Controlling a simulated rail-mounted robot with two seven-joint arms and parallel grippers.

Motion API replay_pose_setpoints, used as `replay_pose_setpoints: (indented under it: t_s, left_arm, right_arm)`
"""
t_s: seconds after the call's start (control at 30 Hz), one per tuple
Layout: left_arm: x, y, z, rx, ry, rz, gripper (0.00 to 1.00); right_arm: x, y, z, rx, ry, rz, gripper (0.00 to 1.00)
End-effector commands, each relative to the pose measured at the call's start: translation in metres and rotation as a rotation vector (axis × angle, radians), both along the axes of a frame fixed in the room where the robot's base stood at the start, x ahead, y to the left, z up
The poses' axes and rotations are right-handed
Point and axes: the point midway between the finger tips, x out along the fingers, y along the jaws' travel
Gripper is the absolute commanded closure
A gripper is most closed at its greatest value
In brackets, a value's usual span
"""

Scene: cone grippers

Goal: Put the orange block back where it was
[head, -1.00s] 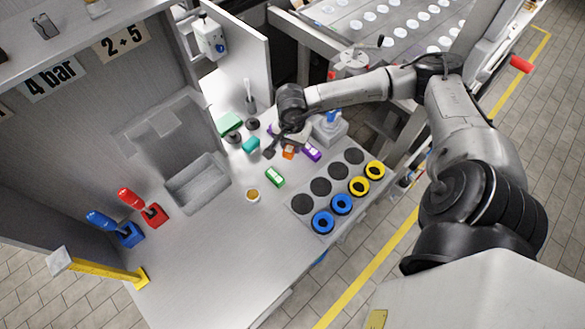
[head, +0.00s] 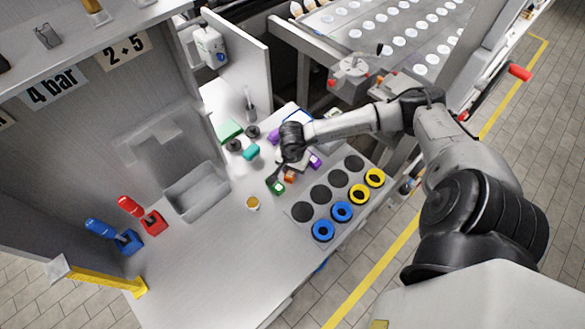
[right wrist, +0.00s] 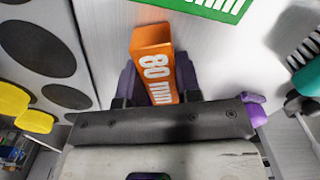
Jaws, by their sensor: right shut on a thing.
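The orange block (right wrist: 154,62), marked "80 mm" in white, is between the two dark fingers of my right gripper (right wrist: 158,86) in the right wrist view. The gripper is shut on it. In the head view the orange block (head: 289,178) shows small beside the right gripper (head: 284,180), partly covered by it. A green block (head: 277,188) with white lettering lies close by. It also shows at the top of the right wrist view (right wrist: 205,6). I cannot tell whether the orange block touches the bench. My left gripper is out of view.
A grey plate (head: 325,218) with black discs and blue and yellow rings is at the right.

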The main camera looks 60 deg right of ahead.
Motion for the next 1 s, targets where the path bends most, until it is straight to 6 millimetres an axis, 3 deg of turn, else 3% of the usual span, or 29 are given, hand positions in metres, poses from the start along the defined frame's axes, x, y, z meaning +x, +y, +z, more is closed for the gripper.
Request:
replay_pose_setpoints:
  t_s: [0.27,0.3,0.53,0.83,1.0]
  left_arm:
    - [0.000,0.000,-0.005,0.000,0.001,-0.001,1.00]
    - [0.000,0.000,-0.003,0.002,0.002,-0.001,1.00]
    - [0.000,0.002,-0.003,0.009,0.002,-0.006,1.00]
    - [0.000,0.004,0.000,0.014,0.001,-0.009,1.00]
    - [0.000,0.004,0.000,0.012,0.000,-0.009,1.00]
  right_arm:
    - [0.001,0.000,-0.003,0.000,-0.002,0.000,0.97]
    - [0.000,0.000,-0.002,0.000,-0.001,0.000,0.65]
    - [0.000,0.000,-0.001,0.000,-0.001,0.000,0.43]
    - [0.000,0.000,0.002,0.000,-0.001,0.000,0.43]
    - [0.002,-0.001,0.021,-0.001,-0.005,0.000,0.43]
